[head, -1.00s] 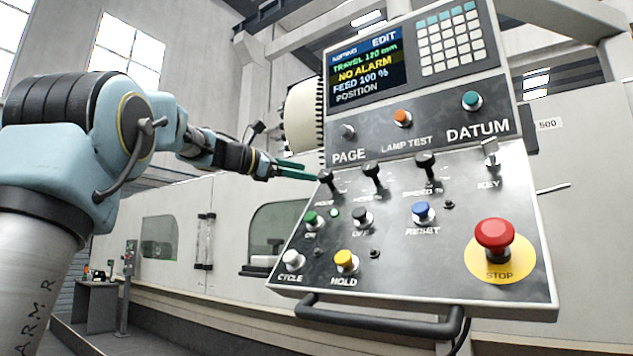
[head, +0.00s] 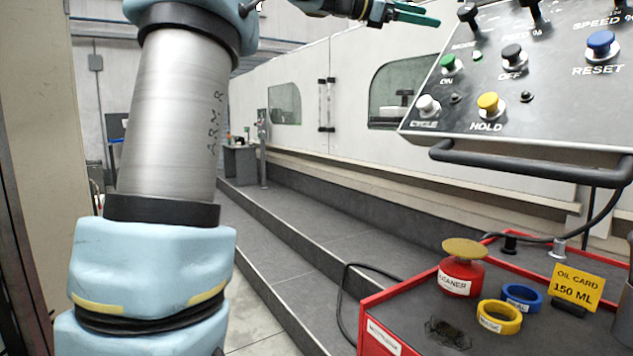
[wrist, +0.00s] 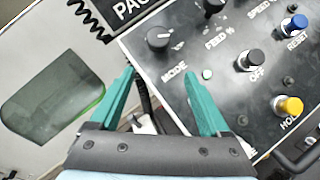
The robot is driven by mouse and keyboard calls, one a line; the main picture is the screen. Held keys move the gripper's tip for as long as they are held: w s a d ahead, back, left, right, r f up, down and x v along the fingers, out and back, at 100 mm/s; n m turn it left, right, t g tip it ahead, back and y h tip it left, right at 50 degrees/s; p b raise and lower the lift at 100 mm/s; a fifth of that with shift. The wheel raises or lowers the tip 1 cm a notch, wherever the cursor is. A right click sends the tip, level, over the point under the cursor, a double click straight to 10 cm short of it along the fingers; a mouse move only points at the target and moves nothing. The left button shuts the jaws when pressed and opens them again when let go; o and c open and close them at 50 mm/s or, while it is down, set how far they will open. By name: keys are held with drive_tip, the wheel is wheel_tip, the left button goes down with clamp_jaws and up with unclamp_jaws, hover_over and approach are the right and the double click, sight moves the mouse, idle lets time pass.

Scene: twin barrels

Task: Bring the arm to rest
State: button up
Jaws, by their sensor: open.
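My gripper (head: 415,14) shows at the top of the head view, with green fingers pointing right toward the control panel (head: 545,125). In the wrist view my gripper (wrist: 165,100) has its two green fingers spread wide, with nothing held between them. The panel (wrist: 225,130) lies ahead of the fingers, with the MODE knob (wrist: 158,39) beyond the tips. The right finger overlaps the panel face in the wrist view; I cannot tell whether it touches. My arm stands at the left of the head view.
A red cart (head: 395,300) at lower right carries a red cleaner can (head: 461,275), a yellow ring (head: 499,318), a blue ring (head: 522,298) and a yellow oil card (head: 577,287). A black handle bar (head: 520,165) runs below the panel. The grey stepped floor (head: 310,225) is clear.

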drive_tip(key=a+f+m+t+y, duration=0.1)
drive_tip(key=a+f+y, duration=0.3)
drive_tip(key=f, duration=0.7)
drive_tip(key=a+f+m+y, duration=0.1)
drive_tip(key=a+f+y, duration=0.35)
drive_tip(key=f, duration=0.75)
drive_tip(key=a+f+m+t+y, duration=0.1)
drive_tip(key=a+f+m+y, duration=0.1)
drive_tip(key=a+f, duration=0.7)
drive_tip(key=s+a+f+m+g+y+p, duration=0.1)
drive_tip(key=s+a+f+m+y, duration=0.2)
drive_tip(key=s+a+f+m, duration=0.2)
drive_tip(key=s+a+f+m+g+y+p, duration=0.1)
drive_tip(key=s+a+f+m, duration=0.4)
drive_tip(key=s+a+f, duration=0.5)
drive_tip(key=s+f+g+y, duration=0.1)
drive_tip(key=s+f+y, duration=0.1)
drive_tip(key=s+f, duration=0.2)
wheel_tip(320, 180, down, 2)
drive_tip(key=shift+a+p, duration=0.35)
drive_tip(key=shift+p, duration=0.05)
